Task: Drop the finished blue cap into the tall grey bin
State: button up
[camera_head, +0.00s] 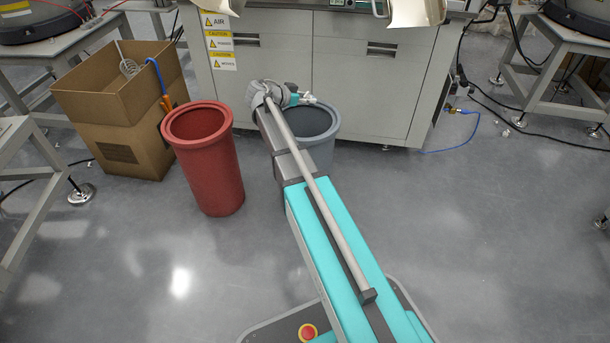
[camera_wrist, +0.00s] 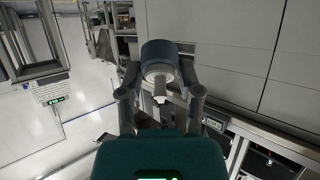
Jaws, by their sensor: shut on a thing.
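The blue cap (camera_wrist: 159,53) shows in the wrist view, with a pale round inner part facing the camera. My gripper (camera_wrist: 160,88) is shut on it, one finger on each side. In the head view my gripper (camera_head: 310,98) is small and appears over the mouth of the tall grey bin (camera_head: 322,150); its height above the rim is hard to tell. The cap cannot be made out in the head view. My arm hides the left part of the grey bin.
A red bin (camera_head: 208,165) stands to the left of the grey bin. Cardboard boxes (camera_head: 118,100) are farther left. A grey cabinet (camera_head: 350,75) with caution labels stands close behind the grey bin.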

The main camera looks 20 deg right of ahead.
jog(key=shift+f, duration=0.45)
jog(key=o, duration=0.7)
jog(key=shift+o, duration=0.2)
jog(key=shift+r, duration=0.15)
notch_tip(320, 180, up, 6)
jog(key=p, duration=0.6)
jog(key=s+a+r+p, duration=0.1)
jog(key=a+r+p, duration=0.3)
jog(key=r+p, duration=0.8)
jog(key=a+r+p, duration=0.5)
jog(key=r+p, duration=0.6)
jog(key=r, duration=0.1)
jog(key=shift+s+a+t+p, duration=0.2)
jog(key=shift+s+t+p, duration=0.1)
jog(key=shift+s+p, duration=0.1)
jog(key=shift+s+f+n, duration=0.1)
jog(key=shift+f+n, duration=0.05)
jog(key=shift+n, duration=0.15)
dwell(0.8)
